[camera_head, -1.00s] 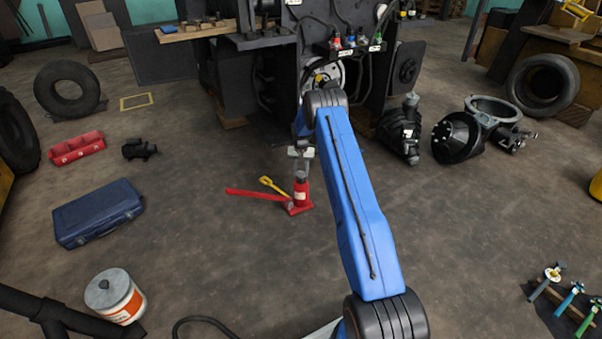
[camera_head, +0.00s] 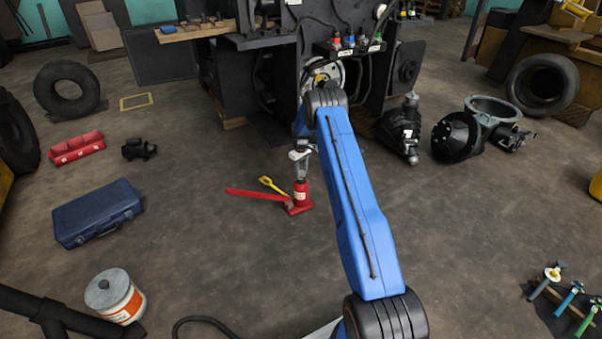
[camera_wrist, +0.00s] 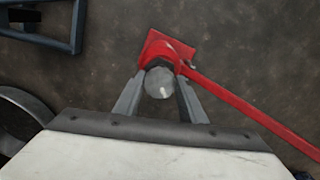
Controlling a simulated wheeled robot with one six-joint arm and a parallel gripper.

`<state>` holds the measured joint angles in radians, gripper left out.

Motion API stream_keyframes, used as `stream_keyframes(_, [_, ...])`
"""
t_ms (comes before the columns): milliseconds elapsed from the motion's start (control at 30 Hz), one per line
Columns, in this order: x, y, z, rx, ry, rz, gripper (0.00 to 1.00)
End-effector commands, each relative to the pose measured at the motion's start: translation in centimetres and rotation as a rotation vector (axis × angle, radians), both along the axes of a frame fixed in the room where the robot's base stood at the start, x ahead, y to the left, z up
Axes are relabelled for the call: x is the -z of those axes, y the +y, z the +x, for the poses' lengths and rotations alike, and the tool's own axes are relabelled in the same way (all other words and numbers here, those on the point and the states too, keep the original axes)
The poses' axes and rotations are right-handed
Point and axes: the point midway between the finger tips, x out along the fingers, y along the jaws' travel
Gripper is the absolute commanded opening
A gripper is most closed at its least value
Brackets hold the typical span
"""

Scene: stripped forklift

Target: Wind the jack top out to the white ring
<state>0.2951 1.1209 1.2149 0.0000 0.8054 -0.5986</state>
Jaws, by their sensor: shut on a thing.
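The red bottle jack (camera_head: 301,196) stands upright on the floor in the head view, with its red handle (camera_head: 258,195) reaching out to the left. In the wrist view the jack's red base (camera_wrist: 168,45) shows beyond its round grey top (camera_wrist: 159,83). The handle (camera_wrist: 250,112) runs to the lower right there. My gripper (camera_head: 301,168) is over the jack, its two grey fingers (camera_wrist: 158,90) on either side of the grey top and shut on it. I cannot make out a white ring in either view.
A yellow tool (camera_head: 272,185) lies on the floor just behind the handle. The dark forklift body (camera_head: 285,85) stands behind the jack. A blue case (camera_head: 98,213) and a white bucket (camera_head: 114,296) are at the left.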

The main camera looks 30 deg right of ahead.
Motion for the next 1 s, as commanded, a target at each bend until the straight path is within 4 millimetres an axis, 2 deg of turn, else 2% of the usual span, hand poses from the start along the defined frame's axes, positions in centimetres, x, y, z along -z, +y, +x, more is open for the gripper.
stream_keyframes(600, [0.38,-0.01,-0.19,-0.579,0.005,0.002,0.14])
stream_keyframes(1000, [0.37,-0.02,-0.14,-0.866,0.005,0.003,0.14])
